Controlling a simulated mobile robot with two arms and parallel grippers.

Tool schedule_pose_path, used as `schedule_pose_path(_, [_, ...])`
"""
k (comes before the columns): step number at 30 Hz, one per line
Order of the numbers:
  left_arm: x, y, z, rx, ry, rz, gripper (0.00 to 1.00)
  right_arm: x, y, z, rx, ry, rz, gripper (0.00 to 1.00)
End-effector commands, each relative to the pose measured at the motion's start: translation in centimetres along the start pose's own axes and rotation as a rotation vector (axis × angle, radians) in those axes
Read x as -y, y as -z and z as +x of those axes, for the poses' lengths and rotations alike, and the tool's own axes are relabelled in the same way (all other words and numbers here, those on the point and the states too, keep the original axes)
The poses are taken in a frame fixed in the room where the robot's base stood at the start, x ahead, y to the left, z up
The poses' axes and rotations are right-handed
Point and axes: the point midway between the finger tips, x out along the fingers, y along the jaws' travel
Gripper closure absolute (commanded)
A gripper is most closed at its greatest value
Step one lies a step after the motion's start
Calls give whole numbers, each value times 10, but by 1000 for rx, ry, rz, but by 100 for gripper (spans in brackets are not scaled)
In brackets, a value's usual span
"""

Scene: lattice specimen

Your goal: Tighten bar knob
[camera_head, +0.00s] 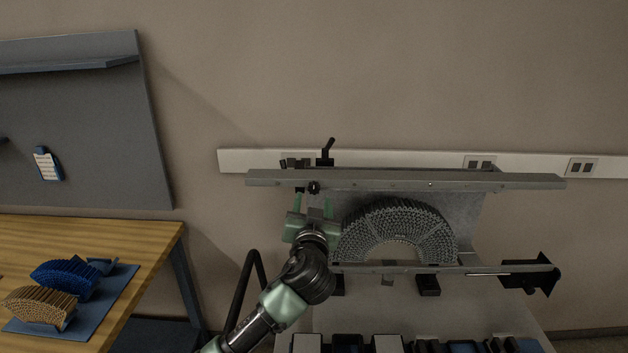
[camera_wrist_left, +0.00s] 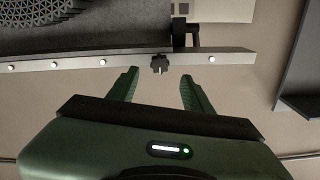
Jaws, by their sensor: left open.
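A small dark bar knob (camera_head: 314,187) sits on the front of the long grey bar (camera_head: 400,180), near its left end. In the left wrist view the knob (camera_wrist_left: 159,64) shows against the bar (camera_wrist_left: 90,62). My left gripper (camera_head: 313,200) is open, just below the knob in the head view. In the wrist view its green fingertips (camera_wrist_left: 158,78) lie either side of the knob's line, with the knob just beyond them. I see no contact. Below the bar stands a grey arched lattice specimen (camera_head: 400,217), partly behind my arm. My right gripper is not in view.
A black lever (camera_head: 327,151) rises behind the bar. A black clamp (camera_head: 532,274) is at the lower rail's right end. Dark bins (camera_head: 460,345) line the front edge. At left, a wooden table (camera_head: 110,235) holds blue and tan specimens on a blue mat (camera_head: 110,290).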

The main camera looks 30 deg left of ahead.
Motion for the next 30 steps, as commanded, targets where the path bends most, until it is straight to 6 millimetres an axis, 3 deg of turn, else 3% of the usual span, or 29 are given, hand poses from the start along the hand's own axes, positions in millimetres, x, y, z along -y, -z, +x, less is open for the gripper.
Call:
schedule_pose_path(6, [1,4,36,0,0,2,50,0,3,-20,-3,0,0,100])
schedule_pose_path(12, [0,2,58,0,-2,0,50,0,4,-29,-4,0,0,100])
schedule_pose_path(24, [-1,0,65,-1,-3,-1,50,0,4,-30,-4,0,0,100])
schedule_pose_path(30, [-1,0,65,-1,-3,0,100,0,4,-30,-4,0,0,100])
